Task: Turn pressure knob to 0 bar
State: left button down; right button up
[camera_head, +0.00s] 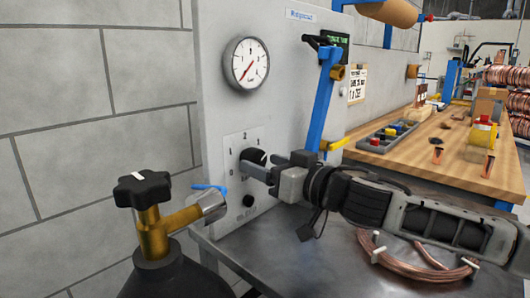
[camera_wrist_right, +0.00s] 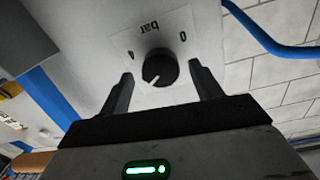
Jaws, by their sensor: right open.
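The black pressure knob (camera_head: 253,157) sits on a white scale plate (camera_head: 233,147) on the grey panel. It also shows in the right wrist view (camera_wrist_right: 160,67), where its white mark points down and a little left, away from the "0" at upper right. My right gripper (camera_head: 257,169) is open at the knob, with one finger on either side of it in the wrist view; contact cannot be told. A round pressure gauge (camera_head: 246,64) with a red needle is above the knob. My left gripper is not in view.
A gas bottle with a black valve handle (camera_head: 142,188) and brass fitting stands at lower left. A blue lever (camera_head: 324,105) is on the panel. A copper coil (camera_head: 410,268) lies on the metal table (camera_head: 345,275). A wooden workbench (camera_head: 445,165) stands behind.

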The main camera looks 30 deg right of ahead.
jog(key=shift+w+a, duration=0.2)
jog(key=shift+w, duration=0.1)
jog(key=c, duration=1)
jog(key=shift+o, duration=0.2)
jog(key=shift+n, duration=0.3)
